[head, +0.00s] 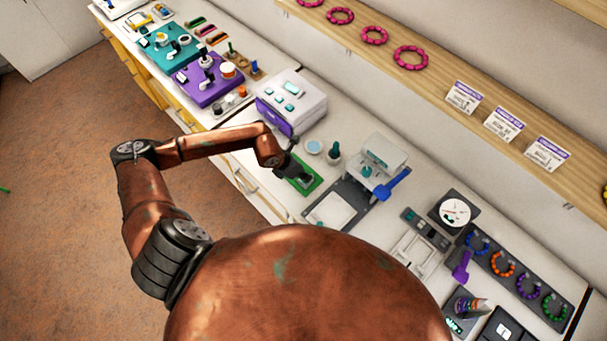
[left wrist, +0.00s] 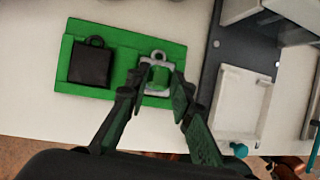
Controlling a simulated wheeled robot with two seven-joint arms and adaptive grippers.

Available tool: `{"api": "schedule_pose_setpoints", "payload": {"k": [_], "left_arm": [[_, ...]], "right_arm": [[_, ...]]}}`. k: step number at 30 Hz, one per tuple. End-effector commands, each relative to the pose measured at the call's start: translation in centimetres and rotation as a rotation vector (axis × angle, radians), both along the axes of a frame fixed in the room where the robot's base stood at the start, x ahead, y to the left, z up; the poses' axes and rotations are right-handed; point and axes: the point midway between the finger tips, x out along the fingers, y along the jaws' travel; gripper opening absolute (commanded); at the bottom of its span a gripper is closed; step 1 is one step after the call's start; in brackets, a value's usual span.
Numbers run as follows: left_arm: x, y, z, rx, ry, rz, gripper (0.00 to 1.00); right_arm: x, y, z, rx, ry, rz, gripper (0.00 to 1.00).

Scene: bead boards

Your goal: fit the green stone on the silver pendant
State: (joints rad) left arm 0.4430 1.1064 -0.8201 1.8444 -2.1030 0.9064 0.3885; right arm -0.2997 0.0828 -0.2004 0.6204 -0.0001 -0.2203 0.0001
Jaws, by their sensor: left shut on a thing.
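A green tray (head: 303,188) lies on the white counter under my left gripper (head: 301,174); the tray also shows in the left wrist view (left wrist: 116,66). A dark square pendant (left wrist: 90,66) with a loop lies in its left part. The silver pendant (left wrist: 159,57), with its loop toward the top of the picture, lies in its right part. My left gripper (left wrist: 160,80) is shut on the green stone (left wrist: 158,76), whose sides are partly hidden by the fingers. The stone is over the silver pendant's face; I cannot tell whether it touches. My right gripper is not in view.
A dark board with a white tray (head: 333,213) and a clear-topped stand with a blue handle (head: 393,186) are right of the green tray. A white box with a purple front (head: 290,104) stands beyond it. Bare counter surrounds the tray's near side.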

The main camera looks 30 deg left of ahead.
Motion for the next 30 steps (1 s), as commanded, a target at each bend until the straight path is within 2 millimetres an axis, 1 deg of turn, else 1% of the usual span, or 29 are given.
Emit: {"api": "schedule_pose_setpoints", "payload": {"k": [30], "left_arm": [[-0.02, 0.00, -0.50, 0.001, 0.001, -0.001, 0.00]], "right_arm": [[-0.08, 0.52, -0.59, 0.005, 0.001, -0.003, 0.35]]}}
